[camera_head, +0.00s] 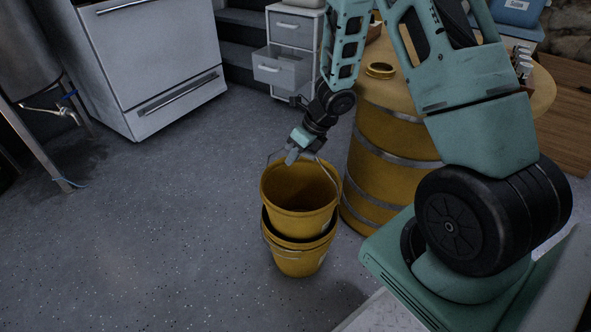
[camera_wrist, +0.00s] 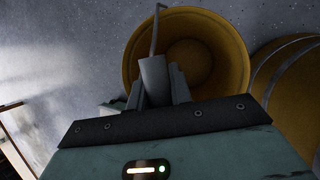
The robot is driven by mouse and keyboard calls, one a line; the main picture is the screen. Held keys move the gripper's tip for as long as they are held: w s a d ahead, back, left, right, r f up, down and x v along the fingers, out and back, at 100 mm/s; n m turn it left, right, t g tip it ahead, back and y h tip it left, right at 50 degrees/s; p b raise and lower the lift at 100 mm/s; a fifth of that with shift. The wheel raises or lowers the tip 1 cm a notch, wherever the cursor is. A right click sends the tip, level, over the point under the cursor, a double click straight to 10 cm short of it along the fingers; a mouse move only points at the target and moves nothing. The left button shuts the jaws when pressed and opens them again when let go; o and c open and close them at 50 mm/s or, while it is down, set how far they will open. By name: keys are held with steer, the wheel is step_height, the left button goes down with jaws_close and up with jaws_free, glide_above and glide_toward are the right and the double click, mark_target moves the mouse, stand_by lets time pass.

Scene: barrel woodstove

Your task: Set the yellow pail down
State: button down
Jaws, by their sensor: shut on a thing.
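A yellow pail (camera_head: 300,222) with a wire handle is upright at the centre of the head view. My gripper (camera_head: 292,155) is above its rim, shut on the handle (camera_wrist: 156,28). In the wrist view the pail (camera_wrist: 226,50) opens below the fingers and looks empty. A second yellow pail (camera_head: 299,264) stands directly beneath it on the floor. The upper pail's bottom is hidden inside or behind the lower pail's rim. I cannot tell whether it rests in the lower pail or hangs slightly above its seat.
A yellow barrel (camera_head: 385,135) with metal bands stands close to the right of the pails, carrying a round top. A white stove (camera_head: 155,60) and a drawer cabinet (camera_head: 284,68) with one drawer open are behind. The speckled floor (camera_head: 150,230) to the left is clear.

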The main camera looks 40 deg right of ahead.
step_height(320, 180, down, 8)
steer(key=b, duration=0.6)
steer(key=shift+r, duration=0.1)
stand_by(0.5)
steer(key=shift+w, duration=0.15)
steer(key=shift+f+b, duration=0.95)
steer(key=shift+b, duration=0.05)
stand_by(0.5)
steer(key=c, duration=1.2)
jaws_free()
steer(key=p+v, duration=0.8)
steer(key=v, duration=0.9)
steer(key=shift+d+r+p, duration=0.1)
steer(key=shift+r+p, duration=0.1)
steer(key=shift+p, duration=0.15)
